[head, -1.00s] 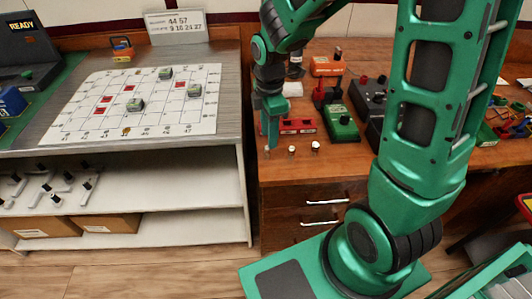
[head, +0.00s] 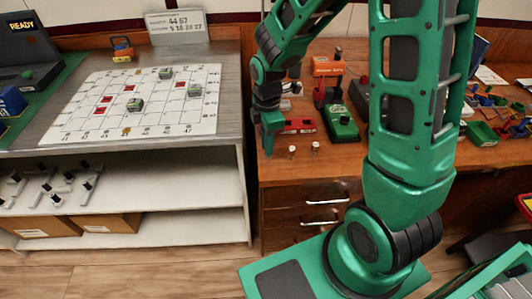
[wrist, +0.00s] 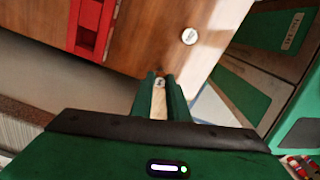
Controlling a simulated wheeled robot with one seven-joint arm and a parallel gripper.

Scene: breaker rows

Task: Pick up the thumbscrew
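Small light-topped pieces stand in a row near the front left edge of the wooden desk. Two show in the head view: a middle one (head: 292,152) and a right one (head: 315,148). My gripper (head: 268,152) is lowered at the left end of the row. In the wrist view, a small greyish top, probably the thumbscrew (wrist: 160,83), lies between the tips of my green fingers, mostly hidden by them. The fingers are a narrow gap apart; whether they press on it is unclear. A pale round top (wrist: 189,36) stands apart, beyond the fingers.
A red tray-like part (head: 299,125) lies behind the row, with a green device (head: 341,124) to its right. The desk edge (wrist: 225,45) is close beside the row. A grey bench with a gridded white sheet (head: 75,110) stands left, across a gap.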

